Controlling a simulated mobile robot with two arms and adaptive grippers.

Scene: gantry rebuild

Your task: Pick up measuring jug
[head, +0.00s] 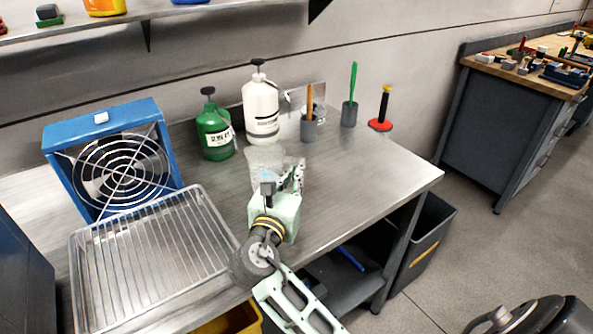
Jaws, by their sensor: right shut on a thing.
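The measuring jug (262,157) is a clear, pale vessel on the steel workbench, in front of the white pump bottle. My right gripper (280,175) reaches in from the bottom of the head view and is shut on the jug at its near right side. The gripper body hides the jug's lower near part, so I cannot tell whether its base touches the bench. My left gripper is not in view.
A green pump bottle (215,132) and a white pump bottle (261,108) stand behind the jug. A wire rack tray (150,262) and blue fan (118,172) are left. Grey holders (308,130) stand right. The bench's right end (385,180) is clear.

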